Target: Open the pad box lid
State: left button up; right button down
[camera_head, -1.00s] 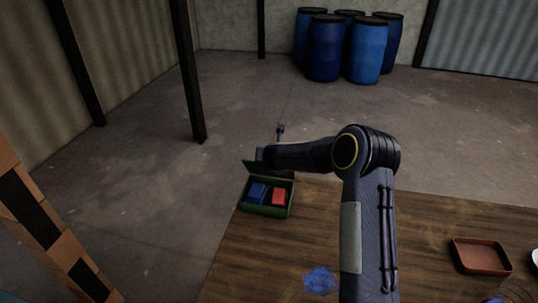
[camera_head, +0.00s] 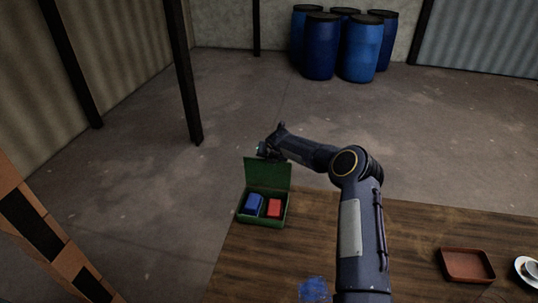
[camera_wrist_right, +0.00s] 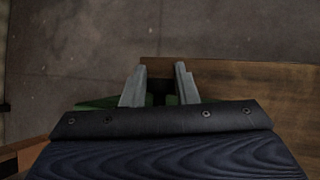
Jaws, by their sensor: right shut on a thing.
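The green pad box (camera_head: 262,221) stands at the far left corner of the wooden table. Its lid (camera_head: 268,174) is raised about upright at the back of the box, and the inside is exposed. A blue pad (camera_head: 253,204) and a red pad (camera_head: 274,208) lie side by side in it. My right gripper (camera_head: 264,154) is shut on the lid at its upper edge; its fingertips are small and partly hidden in the head view. In the right wrist view the two grey fingers (camera_wrist_right: 160,84) show, with green parts of the box low around them. My left gripper is not in view.
The wooden table (camera_head: 420,225) is clear around the box's right side. A reddish-brown tray (camera_head: 467,266) and a white dish (camera_head: 526,268) lie at the right. A blue patch (camera_head: 313,290) is at the near edge. Blue barrels (camera_head: 340,45) stand far back.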

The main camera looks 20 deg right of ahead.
jog(key=shift+w+d+f+g+y+p, duration=0.1)
jog(key=shift+w+d+g+y+p, duration=0.25)
jog(key=shift+w+d, duration=0.25)
jog(key=shift+w, duration=0.1)
jog(key=c, duration=1.1)
grip_release()
jog(key=shift+c, duration=0.2)
jog(key=b+v, duration=0.2)
jog(key=v, duration=0.5)
jog(key=shift+r, duration=0.35)
